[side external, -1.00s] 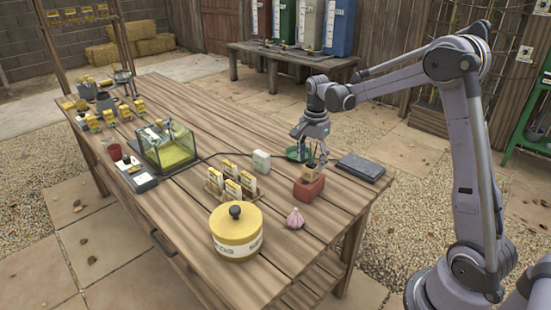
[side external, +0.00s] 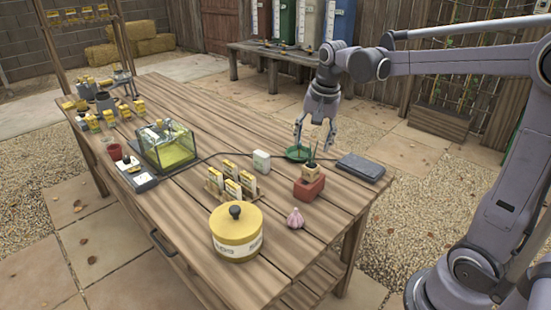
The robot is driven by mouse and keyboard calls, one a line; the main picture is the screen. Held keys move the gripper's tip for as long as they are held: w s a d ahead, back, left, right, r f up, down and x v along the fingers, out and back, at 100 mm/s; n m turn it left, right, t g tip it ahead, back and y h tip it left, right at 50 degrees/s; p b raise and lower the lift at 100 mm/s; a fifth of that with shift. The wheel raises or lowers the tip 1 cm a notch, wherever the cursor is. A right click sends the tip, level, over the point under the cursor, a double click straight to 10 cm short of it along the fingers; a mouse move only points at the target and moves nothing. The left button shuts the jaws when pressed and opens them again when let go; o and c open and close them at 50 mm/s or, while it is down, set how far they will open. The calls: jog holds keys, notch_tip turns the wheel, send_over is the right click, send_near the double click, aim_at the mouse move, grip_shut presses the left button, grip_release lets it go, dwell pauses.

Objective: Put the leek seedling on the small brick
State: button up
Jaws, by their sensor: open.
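What looks like the leek seedling, a small tan block or pot (side external: 310,173) with a thin dark green shoot, stands upright on the small red brick (side external: 309,189) near the right edge of the table. The tan block rests on the brick's top. My gripper (side external: 315,138) points down above and behind it, fingers spread and empty, apart from the seedling. The shoot is small and its details are hard to make out.
A green dish (side external: 297,154) lies just behind the seedling, and a dark slab (side external: 361,167) lies to its right. A garlic bulb (side external: 295,218), a yellow lidded pot (side external: 237,233) and a rack of seed packets (side external: 232,180) stand in front and left. A small white box (side external: 261,161) is behind.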

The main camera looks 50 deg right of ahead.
jog(key=s+a+f+n+t, duration=0.4)
jog(key=s+a+n+t, duration=0.1)
jog(key=s+a+n, duration=0.5)
jog(key=shift+s+a+n+y, duration=0.15)
jog(key=shift+s+n+y, duration=0.15)
jog(key=shift+s+n, duration=0.85)
